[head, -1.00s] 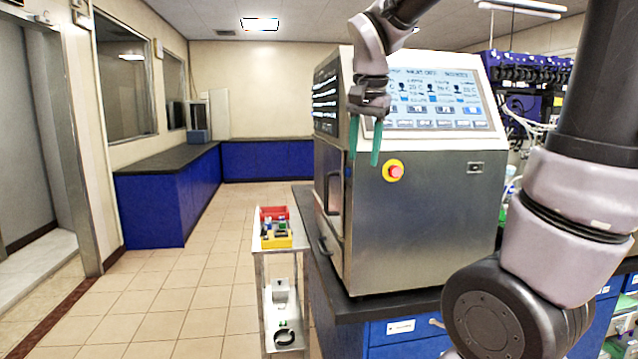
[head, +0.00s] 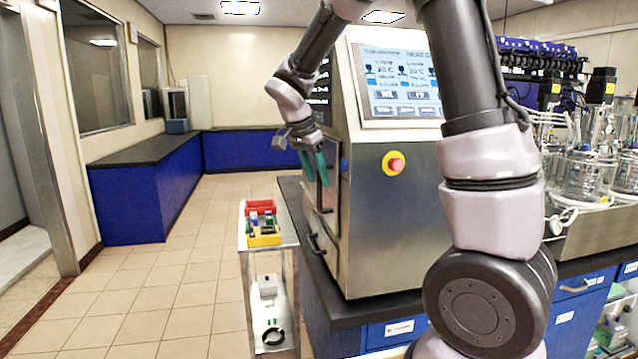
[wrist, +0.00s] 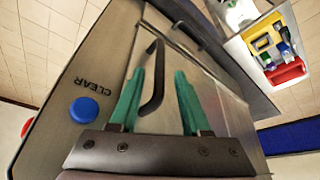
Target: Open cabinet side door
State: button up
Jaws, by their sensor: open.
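The steel cabinet (head: 385,220) stands on the dark bench, with a screen on its sloped front. Its side door (head: 328,218) is on the left face and looks shut. In the wrist view, the door's dark bar handle (wrist: 154,82) lies between my gripper's two green fingers (wrist: 160,75). The handle looks apart from both fingers; I cannot tell how deep it sits between them. In the head view, my gripper (head: 315,168) is open at the upper part of the side face, and its fingers partly hide the handle.
A blue CLEAR button (wrist: 84,110) is beside the handle. A red stop button (head: 394,163) is on the cabinet front. A second dark handle (head: 316,243) is lower down. A trolley (head: 246,262) with red and yellow bins stands left of the bench. Open floor lies further left.

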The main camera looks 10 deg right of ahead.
jog(key=shift+x, duration=1.25)
grip_shut()
dwell(0.5)
